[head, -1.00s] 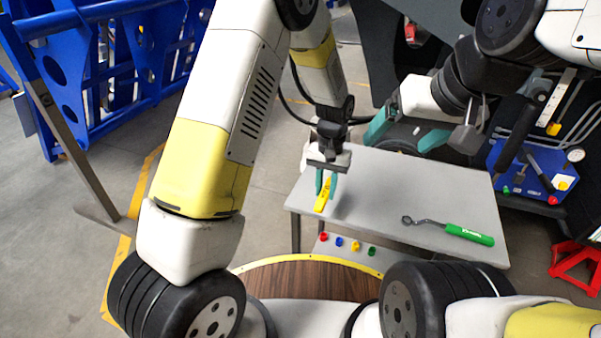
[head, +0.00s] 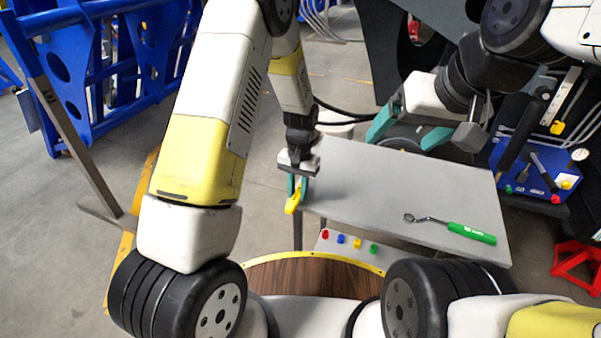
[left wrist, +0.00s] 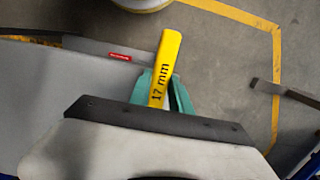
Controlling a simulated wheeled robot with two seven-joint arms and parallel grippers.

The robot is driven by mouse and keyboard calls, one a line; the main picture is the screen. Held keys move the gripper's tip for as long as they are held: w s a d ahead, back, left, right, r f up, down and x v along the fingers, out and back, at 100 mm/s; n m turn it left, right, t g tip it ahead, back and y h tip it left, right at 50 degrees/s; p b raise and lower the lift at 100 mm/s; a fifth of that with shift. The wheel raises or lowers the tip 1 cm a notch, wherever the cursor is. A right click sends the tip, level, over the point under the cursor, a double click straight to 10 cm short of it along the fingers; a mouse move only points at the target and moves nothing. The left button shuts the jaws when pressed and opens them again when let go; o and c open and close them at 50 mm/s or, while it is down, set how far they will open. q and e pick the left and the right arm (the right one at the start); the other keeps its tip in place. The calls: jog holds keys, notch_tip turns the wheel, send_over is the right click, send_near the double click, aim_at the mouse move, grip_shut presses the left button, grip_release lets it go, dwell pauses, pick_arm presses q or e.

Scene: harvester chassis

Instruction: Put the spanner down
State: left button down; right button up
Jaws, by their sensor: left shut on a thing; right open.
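My left gripper (head: 297,186) is shut on a yellow spanner (head: 293,203), which points down at the left edge of the grey table (head: 375,190). In the left wrist view the spanner (left wrist: 166,62) reads "17 mm" and sticks out from between the teal fingers (left wrist: 162,92). There the floor shows behind it, and the table (left wrist: 40,100) lies to its left. The rest of the spanner is hidden by the gripper. My right gripper (head: 408,132) is open and empty above the table's far side.
A green-handled ratchet (head: 455,228) lies on the table's right part; the table's middle is clear. Several small coloured pieces (head: 342,239) sit on a ledge at the table's front. A blue tool panel (head: 525,170) and red stand (head: 575,258) are at right.

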pick_arm(q)
jog(key=shift+f, duration=0.15)
jog(key=c, duration=1.2)
grip_release()
notch_tip(320, 180, up, 12)
jog(key=w, duration=0.1)
jog(key=s+a+r+n+t+h, duration=0.1)
jog(key=s+a+r+t, duration=0.1)
jog(key=s+r, duration=0.35)
jog(key=s+a+r+t+h, duration=0.1)
jog(key=s+a+r, duration=0.15)
jog(key=r, duration=0.65)
jog(key=shift+s+a+r+n+t+h, duration=0.1)
jog(key=shift+s+a+r+n+t, duration=0.25)
jog(key=shift+s+a+r+t, duration=1.3)
jog(key=shift+s+d+r+n+g+h, duration=0.2)
jog(key=shift+s+r, duration=0.6)
jog(key=shift+s, duration=2.1)
jog(key=shift+s+a+r+n+t, duration=0.45)
jog(key=shift+s+a+r+t, duration=0.6)
jog(key=shift+s, duration=1.2)
jog(key=shift+d+r+g, duration=0.15)
jog(key=shift+r+g, duration=0.05)
jog(key=shift+g, duration=0.1)
